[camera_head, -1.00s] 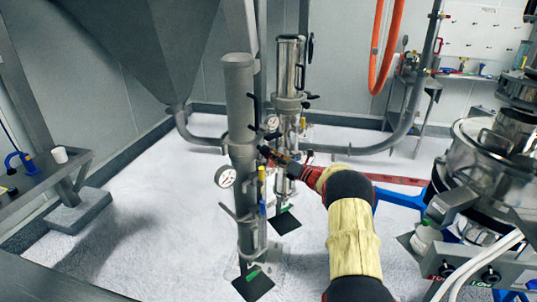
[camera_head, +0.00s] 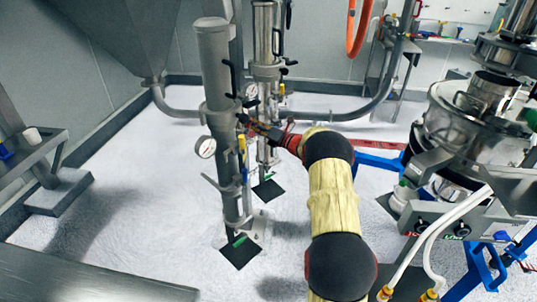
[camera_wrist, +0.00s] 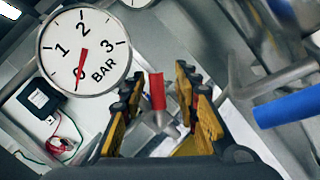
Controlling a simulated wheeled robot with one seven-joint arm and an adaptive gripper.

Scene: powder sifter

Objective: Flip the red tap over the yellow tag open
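In the wrist view, a red tap handle (camera_wrist: 157,90) stands upright on a grey metal fitting. It shows between the two yellow-and-black fingers of my gripper (camera_wrist: 160,100), which are open with a gap on each side of it. I cannot tell how deep between them it lies. The red tap cannot be made out there. A small yellow part (camera_head: 243,146) hangs below the gripper; I cannot tell whether it is the yellow tag.
A round pressure gauge (camera_wrist: 83,48) is close left of my fingers; one also shows on the front column (camera_head: 205,147). A blue handle (camera_wrist: 287,107) sticks in from the right in the wrist view. A second column (camera_head: 264,35) stands behind. Steel sifter vessels (camera_head: 465,120) stand right.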

